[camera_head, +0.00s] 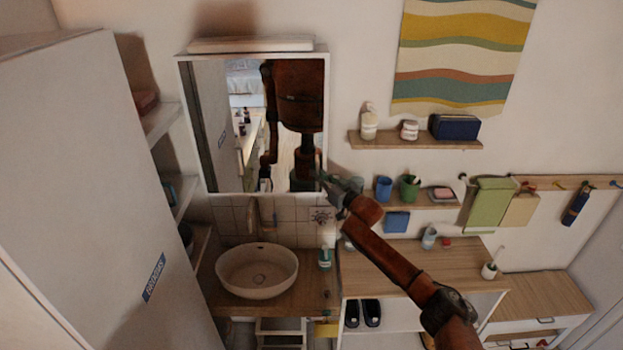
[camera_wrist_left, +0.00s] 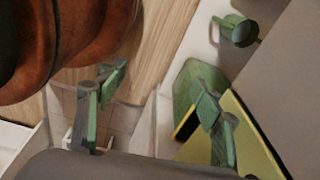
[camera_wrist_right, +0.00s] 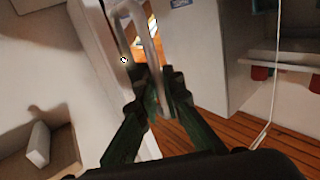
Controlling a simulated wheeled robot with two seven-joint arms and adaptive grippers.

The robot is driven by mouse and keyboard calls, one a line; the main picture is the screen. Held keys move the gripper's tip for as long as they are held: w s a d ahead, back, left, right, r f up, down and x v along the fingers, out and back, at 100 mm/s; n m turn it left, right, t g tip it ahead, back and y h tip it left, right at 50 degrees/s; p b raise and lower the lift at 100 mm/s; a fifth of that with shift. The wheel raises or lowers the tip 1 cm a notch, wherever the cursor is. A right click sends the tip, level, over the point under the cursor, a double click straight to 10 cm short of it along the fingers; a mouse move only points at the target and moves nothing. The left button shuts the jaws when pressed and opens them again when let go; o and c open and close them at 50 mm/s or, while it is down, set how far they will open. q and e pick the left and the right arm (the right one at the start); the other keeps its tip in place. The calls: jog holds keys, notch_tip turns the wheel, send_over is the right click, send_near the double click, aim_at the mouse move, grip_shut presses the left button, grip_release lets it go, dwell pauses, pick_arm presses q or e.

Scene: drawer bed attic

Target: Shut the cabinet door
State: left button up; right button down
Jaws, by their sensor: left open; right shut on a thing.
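The wall cabinet has a mirrored door (camera_head: 232,150) in a pale frame above the washbasin. The mirror reflects my body and the room. My right gripper (camera_head: 325,181) is at the door's lower right edge. In the right wrist view, my right gripper (camera_wrist_right: 155,85) is shut on a slim grey bar, apparently the door handle (camera_wrist_right: 153,40), beside a mirror-like surface. I cannot tell how far the door stands from the cabinet. My left gripper is outside the head view. In its own wrist view, my left gripper (camera_wrist_left: 157,100) is open, with nothing between its fingers.
A white washbasin (camera_head: 257,271) and a soap bottle (camera_head: 325,259) stand below the cabinet. A tall grey cabinet (camera_head: 95,180) fills the left side. A shelf (camera_head: 420,141) with bottles and a lower shelf with cups lie to the right. A green object (camera_wrist_left: 238,30) is near my left gripper.

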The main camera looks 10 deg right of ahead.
pick_arm(q)
jog(key=shift+s, duration=0.25)
pick_arm(e)
jog(key=shift+w+d+r, duration=0.1)
jog(key=shift+d+r, duration=0.15)
jog(key=shift+r, duration=0.15)
jog(key=c, duration=2.5)
grip_release()
jog(key=shift+o, duration=0.8)
jog(key=shift+w, duration=0.1)
jog(key=shift+w+a+f, duration=0.1)
jog(key=shift+w+f, duration=0.2)
pick_arm(q)
jog(key=shift+s, duration=0.1)
pick_arm(e)
jog(key=shift+s, duration=0.1)
pick_arm(q)
jog(key=shift+a, duration=0.1)
pick_arm(e)
jog(key=shift+f, duration=0.15)
jog(key=shift+s, duration=0.15)
jog(key=v, duration=1.1)
jog(key=shift+s, duration=0.35)
